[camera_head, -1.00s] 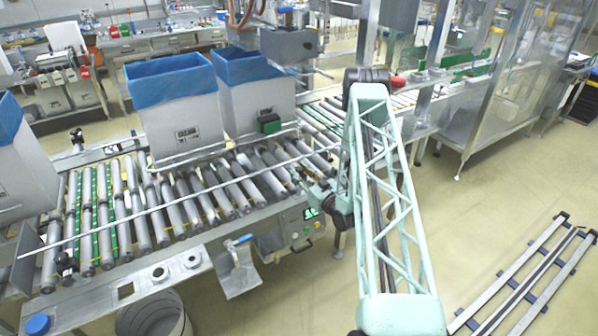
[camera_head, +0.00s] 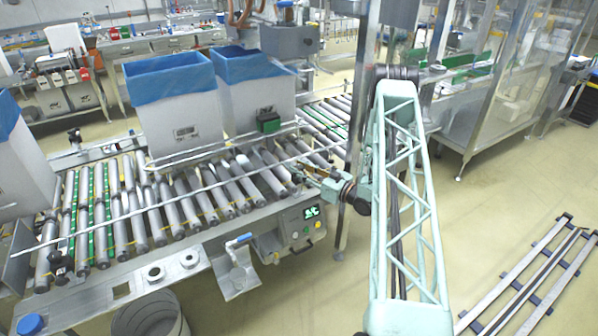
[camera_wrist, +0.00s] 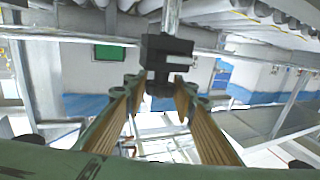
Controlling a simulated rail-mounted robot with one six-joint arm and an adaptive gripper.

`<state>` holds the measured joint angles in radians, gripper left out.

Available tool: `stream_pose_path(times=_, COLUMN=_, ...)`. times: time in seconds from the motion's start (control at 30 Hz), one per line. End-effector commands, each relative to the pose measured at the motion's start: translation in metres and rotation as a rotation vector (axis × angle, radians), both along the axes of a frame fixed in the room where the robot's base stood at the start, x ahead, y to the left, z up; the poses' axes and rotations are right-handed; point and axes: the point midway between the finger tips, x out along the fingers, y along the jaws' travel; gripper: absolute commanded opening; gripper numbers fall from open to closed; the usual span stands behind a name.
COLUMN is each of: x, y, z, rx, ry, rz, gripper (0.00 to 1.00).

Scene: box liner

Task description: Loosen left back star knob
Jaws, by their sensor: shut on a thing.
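My gripper (camera_head: 303,176) is at the right front end of the roller conveyor, beside the guide rail. In the wrist view my gripper's two tan-lined fingers (camera_wrist: 158,90) reach toward a black knob-like part (camera_wrist: 166,58) on a metal rod, and they are shut on it. Its star shape cannot be made out. In the head view this part is hidden or too small to tell. Another black knob (camera_head: 75,135) stands at the back left of the conveyor, and one more (camera_head: 62,264) at the front left.
Boxes with blue liners (camera_head: 178,110) (camera_head: 252,92) stand on the rollers (camera_head: 180,205), close behind the long guide rail (camera_head: 165,206). A control box (camera_head: 290,232) hangs below the conveyor edge near my gripper. A metal post (camera_head: 347,215) stands by my wrist.

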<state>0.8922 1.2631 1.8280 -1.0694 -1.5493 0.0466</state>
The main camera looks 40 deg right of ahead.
Motion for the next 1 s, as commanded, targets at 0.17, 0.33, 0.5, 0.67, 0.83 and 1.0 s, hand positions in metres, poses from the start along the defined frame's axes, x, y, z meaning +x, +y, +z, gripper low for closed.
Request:
stream_pose_path(times=0.17, x=0.0011, y=-0.001, z=0.0014, rx=-0.006, ry=-0.003, rz=0.055, gripper=0.14)
stream_pose_path(times=0.33, x=0.0, y=-0.0005, z=0.0013, rx=-0.004, ry=0.0, rz=0.075, gripper=0.14)
stream_pose_path(times=0.5, x=-0.0001, y=-0.0003, z=0.0013, rx=-0.004, ry=0.001, rz=0.075, gripper=0.14)
stream_pose_path(times=0.67, x=-0.0004, y=-0.0002, z=0.001, rx=-0.003, ry=0.001, rz=0.074, gripper=0.32)
stream_pose_path(times=0.83, x=-0.0006, y=-0.0002, z=0.0005, rx=-0.003, ry=0.001, rz=0.074, gripper=0.39)
stream_pose_path(times=1.0, x=-0.0008, y=-0.0003, z=0.0002, rx=-0.003, ry=0.002, rz=0.074, gripper=0.39)
